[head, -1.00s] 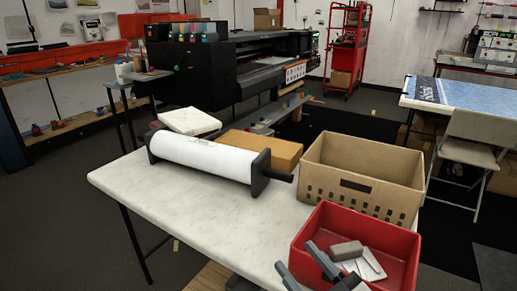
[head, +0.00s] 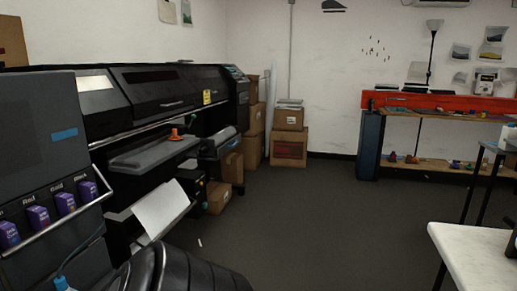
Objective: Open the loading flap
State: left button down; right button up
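A large black wide-format printer (head: 150,100) stands along the left wall in the head view. A grey padded panel (head: 155,152) juts from its front, with a small orange object (head: 176,134) on top. I cannot tell for sure whether this panel is the loading flap. A white sheet (head: 160,208) hangs out slanting below it. Neither of my grippers is in view.
A dark cabinet with purple cartridges (head: 64,203) stands at the near left. A black padded chair (head: 185,268) is at the bottom. Cardboard boxes (head: 288,148) stack at the back. A white table corner (head: 470,255) is at right. The middle floor is clear.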

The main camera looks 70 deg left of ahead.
aim_at(224, 150)
jog(key=u, duration=2.6)
jog(key=k, duration=0.65)
jog(key=z, duration=0.6)
jog(key=i, duration=2.15)
jog(key=z, duration=0.5)
jog(key=i, duration=2.7)
jog(key=u, duration=0.55)
jog(key=i, duration=1.7)
jog(key=u, duration=2.2)
jog(key=i, duration=0.95)
jog(key=u, duration=0.55)
jog(key=i, duration=0.45)
